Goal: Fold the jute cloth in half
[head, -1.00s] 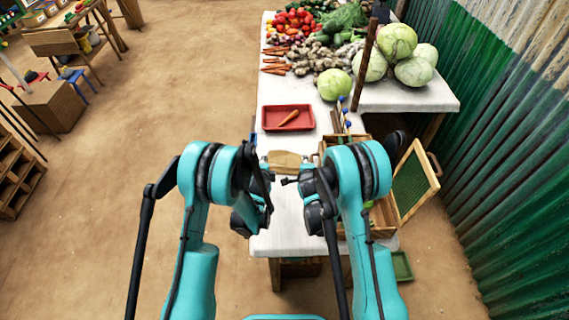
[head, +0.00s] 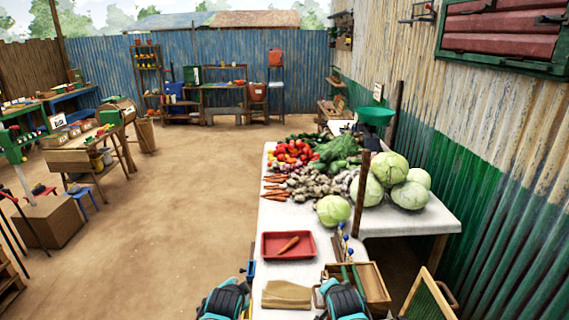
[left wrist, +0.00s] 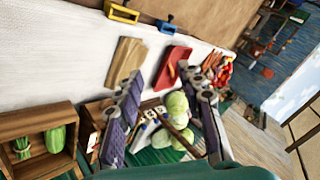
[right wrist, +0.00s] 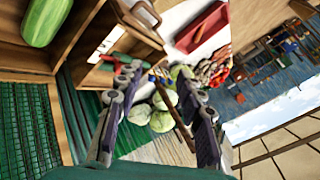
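The jute cloth (head: 287,294) is a tan, roughly rectangular piece lying on the white table, in front of the red tray in the head view. In the left wrist view the cloth (left wrist: 126,62) lies up and left of my left gripper (left wrist: 162,74), apart from it. The left fingers are spread with nothing between them. My right gripper (right wrist: 157,74) is also open and empty; I cannot make out the cloth clearly in its view. In the head view only upper arm parts show at the bottom edge, and both sets of fingertips are out of sight.
A red tray (head: 288,245) with a carrot lies behind the cloth. A wooden crate (head: 372,286) stands right of it, with a green-panelled frame (head: 428,300) beyond. Vegetables and cabbages (head: 333,209) fill the far table. Bare white tabletop (left wrist: 50,60) surrounds the cloth.

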